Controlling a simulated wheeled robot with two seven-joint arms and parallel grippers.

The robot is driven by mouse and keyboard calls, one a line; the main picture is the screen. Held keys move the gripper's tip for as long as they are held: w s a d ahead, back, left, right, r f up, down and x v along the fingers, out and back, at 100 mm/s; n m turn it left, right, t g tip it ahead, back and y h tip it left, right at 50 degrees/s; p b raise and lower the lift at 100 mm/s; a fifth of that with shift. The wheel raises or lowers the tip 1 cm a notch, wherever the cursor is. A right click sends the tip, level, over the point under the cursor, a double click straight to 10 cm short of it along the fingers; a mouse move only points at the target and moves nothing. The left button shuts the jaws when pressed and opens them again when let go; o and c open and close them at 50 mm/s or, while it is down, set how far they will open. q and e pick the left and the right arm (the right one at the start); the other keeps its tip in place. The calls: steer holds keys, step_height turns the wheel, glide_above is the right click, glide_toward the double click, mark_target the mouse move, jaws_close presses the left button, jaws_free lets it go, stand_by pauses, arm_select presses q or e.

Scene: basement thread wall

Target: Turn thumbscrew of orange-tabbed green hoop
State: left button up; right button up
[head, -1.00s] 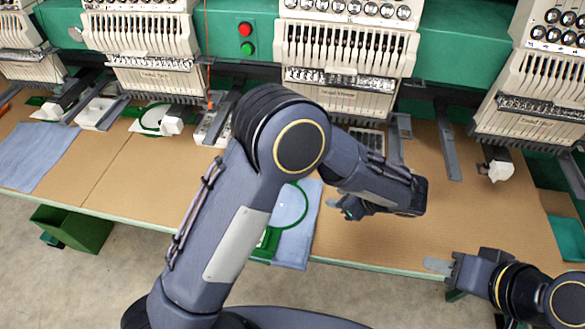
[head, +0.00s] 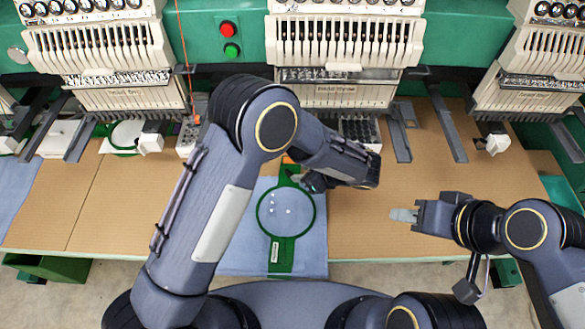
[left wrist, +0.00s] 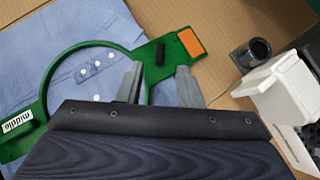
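The green hoop (head: 259,228) lies on blue cloth on the table, its far end under my left gripper. In the left wrist view the hoop (left wrist: 46,85) has a "middle" label (left wrist: 18,122) at one end. Its other end carries an orange tab (left wrist: 190,43) and a small black thumbscrew (left wrist: 160,54). My left gripper (head: 302,180) is open, its fingers apart at the thumbscrew's end of the hoop. In the left wrist view its tips (left wrist: 158,69) show either side of the thumbscrew; contact is unclear. My right gripper (head: 403,215) hangs over the table's right part, fingers seen edge-on.
Embroidery machine heads (head: 345,50) line the back, with grey arms jutting toward the table (head: 375,235). A second hoop (head: 126,134) sits at the back left. In the left wrist view a white machine part (left wrist: 285,88) and dark cylinder (left wrist: 258,48) stand right of the hoop.

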mark_target(291, 173)
arm_select(q)
steer(key=shift+p+x, duration=0.4)
steer(key=shift+x, duration=1.8)
jaws_close()
